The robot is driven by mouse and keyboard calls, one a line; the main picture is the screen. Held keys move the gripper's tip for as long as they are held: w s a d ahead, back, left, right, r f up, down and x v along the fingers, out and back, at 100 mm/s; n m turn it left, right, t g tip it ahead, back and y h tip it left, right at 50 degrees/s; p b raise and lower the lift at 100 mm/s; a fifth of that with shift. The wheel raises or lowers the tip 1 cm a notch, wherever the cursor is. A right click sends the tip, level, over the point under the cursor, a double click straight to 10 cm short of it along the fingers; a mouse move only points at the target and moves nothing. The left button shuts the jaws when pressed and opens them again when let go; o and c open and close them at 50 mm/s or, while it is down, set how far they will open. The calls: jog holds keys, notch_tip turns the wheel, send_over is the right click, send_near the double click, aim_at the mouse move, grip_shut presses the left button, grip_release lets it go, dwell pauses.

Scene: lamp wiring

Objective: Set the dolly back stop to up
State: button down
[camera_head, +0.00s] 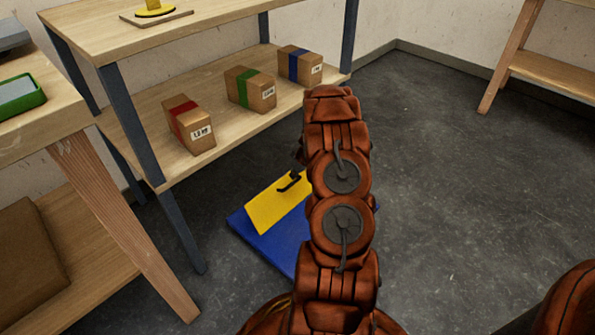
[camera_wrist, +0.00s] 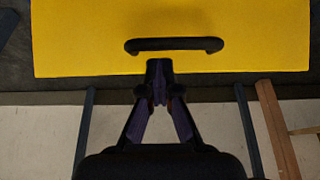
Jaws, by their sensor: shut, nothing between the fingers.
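The dolly (camera_head: 268,247) is a blue platform on the floor, partly hidden behind my arm. Its back stop is a yellow panel (camera_head: 268,210) at the platform's far left side; I cannot tell its exact tilt. A black handle (camera_head: 289,181) is on the panel near its far edge. In the wrist view the yellow back stop (camera_wrist: 90,45) fills the top, with the black handle (camera_wrist: 174,45) running across it. My gripper (camera_wrist: 159,80) is shut and empty, its tips just below the handle in the picture. I cannot tell whether they touch. In the head view my arm hides the gripper.
A wooden shelf unit (camera_head: 150,150) with dark metal legs stands behind the dolly. Its lower shelf holds boxes with red (camera_head: 188,122), green (camera_head: 250,90) and blue (camera_head: 300,65) bands. A workbench (camera_head: 75,130) stands at left. The floor (camera_head: 450,180) at right is clear.

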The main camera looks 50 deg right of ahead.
jog(key=shift+x, duration=1.3)
jog(key=shift+b, duration=0.3)
